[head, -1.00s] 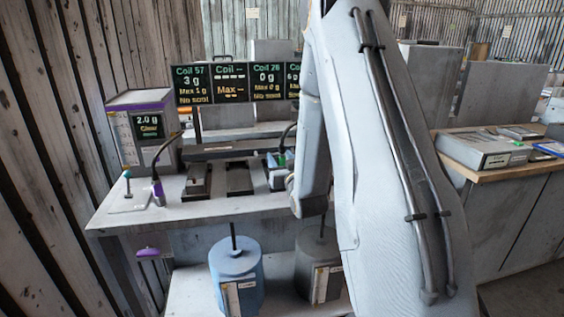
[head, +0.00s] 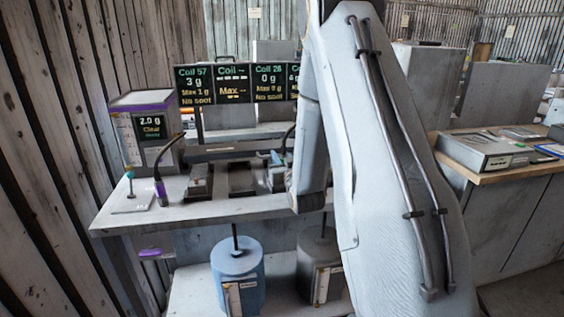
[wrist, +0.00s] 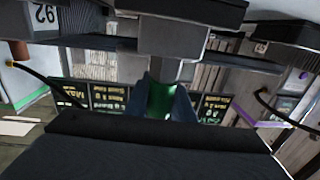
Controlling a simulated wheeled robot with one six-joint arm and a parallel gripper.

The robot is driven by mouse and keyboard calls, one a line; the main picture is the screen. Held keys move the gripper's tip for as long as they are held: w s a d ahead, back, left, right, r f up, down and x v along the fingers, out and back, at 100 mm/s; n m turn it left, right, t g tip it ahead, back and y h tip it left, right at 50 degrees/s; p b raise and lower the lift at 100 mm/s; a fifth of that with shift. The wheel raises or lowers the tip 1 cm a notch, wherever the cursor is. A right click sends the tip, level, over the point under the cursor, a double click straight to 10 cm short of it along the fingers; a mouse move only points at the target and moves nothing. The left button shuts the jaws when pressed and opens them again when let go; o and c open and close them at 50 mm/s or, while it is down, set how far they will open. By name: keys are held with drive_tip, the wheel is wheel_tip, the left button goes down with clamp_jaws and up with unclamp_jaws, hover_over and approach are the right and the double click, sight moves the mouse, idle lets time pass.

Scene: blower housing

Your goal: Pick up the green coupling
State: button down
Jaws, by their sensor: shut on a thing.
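In the wrist view, the green coupling (wrist: 160,101) shows as a small dark green piece between the two bluish fingers of my gripper (wrist: 168,99). My gripper is shut on it. Most of the coupling is hidden by the fingers and the dark wrist body in front. In the head view my pale grey arm fills the middle right, and I cannot make out the coupling there.
The grey workbench (head: 120,221) carries dark fixtures (head: 241,178) and a purple-topped box (head: 146,101) with a screen. Display panels (head: 232,83) stand behind. Below are a blue cylinder (head: 237,263) and a grey one (head: 317,250). A wooden-topped bench stands right.

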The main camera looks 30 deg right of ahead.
drive_tip(key=shift+r, duration=0.15)
wheel_tip(320, 180, up, 10)
drive_tip(key=b, duration=0.1)
idle(0.5)
